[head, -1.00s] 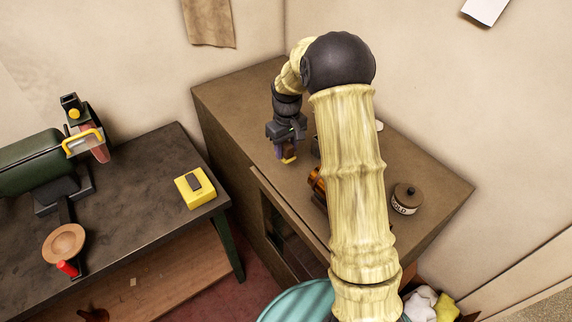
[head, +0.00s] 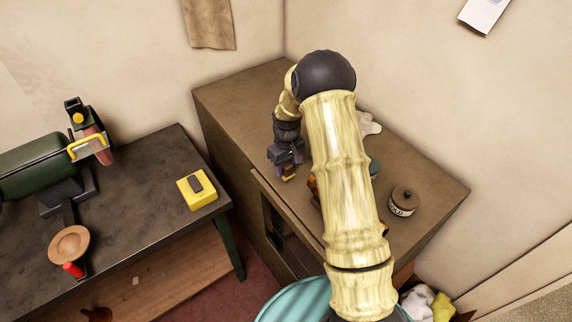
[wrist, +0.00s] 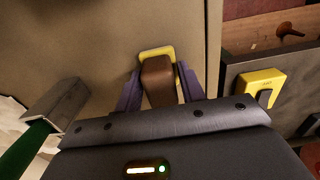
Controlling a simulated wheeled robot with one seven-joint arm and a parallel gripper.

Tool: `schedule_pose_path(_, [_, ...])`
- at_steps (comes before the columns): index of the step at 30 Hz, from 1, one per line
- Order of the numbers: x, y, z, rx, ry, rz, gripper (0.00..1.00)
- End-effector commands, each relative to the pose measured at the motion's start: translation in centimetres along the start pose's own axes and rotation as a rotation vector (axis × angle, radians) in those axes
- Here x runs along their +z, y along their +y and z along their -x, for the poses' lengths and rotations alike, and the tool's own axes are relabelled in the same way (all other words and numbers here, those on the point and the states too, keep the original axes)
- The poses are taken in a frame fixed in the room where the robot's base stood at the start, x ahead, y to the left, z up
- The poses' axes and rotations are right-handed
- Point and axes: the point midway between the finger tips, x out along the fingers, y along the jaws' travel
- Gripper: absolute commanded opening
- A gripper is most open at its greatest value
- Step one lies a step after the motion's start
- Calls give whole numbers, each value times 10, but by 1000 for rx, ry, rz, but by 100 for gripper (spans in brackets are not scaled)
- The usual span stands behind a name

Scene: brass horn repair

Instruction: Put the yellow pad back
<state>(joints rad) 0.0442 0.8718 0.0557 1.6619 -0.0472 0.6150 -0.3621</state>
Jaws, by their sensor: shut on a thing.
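My gripper (head: 287,162) is over the brown cabinet top (head: 235,97), near its front left edge. It is shut on the yellow pad's brown block-like grip; the yellow pad (head: 289,178) shows as a small strip below the fingers. In the wrist view the yellow pad (wrist: 158,52) sticks out past the brown grip (wrist: 157,80), between the purple fingers of my gripper (wrist: 158,88). Whether the pad touches the cabinet top cannot be told.
A yellow box (head: 197,189) with a dark top piece lies on the dark bench (head: 140,205) at left, beside a green grinder (head: 45,165). A green-handled tool (wrist: 55,110) lies left in the wrist view.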

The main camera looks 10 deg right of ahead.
Motion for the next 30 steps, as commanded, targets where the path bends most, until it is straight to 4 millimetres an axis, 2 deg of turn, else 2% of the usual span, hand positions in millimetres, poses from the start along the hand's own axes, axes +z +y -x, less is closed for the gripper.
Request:
schedule_pose_path(7, [0, 0, -4, 0, 0, 0, 18])
schedule_pose_path(8, [0, 0, -3, 0, 0, 0, 43])
schedule_pose_path(11, [0, 0, -2, 0, 0, 0, 61])
schedule_pose_path(23, [0, 0, 3, 1, 2, 0, 61])
schedule_pose_path(26, [-1, 0, 11, 1, 3, 0, 61])
schedule_pose_path(30, [-1, 0, 33, 3, 5, 0, 61])
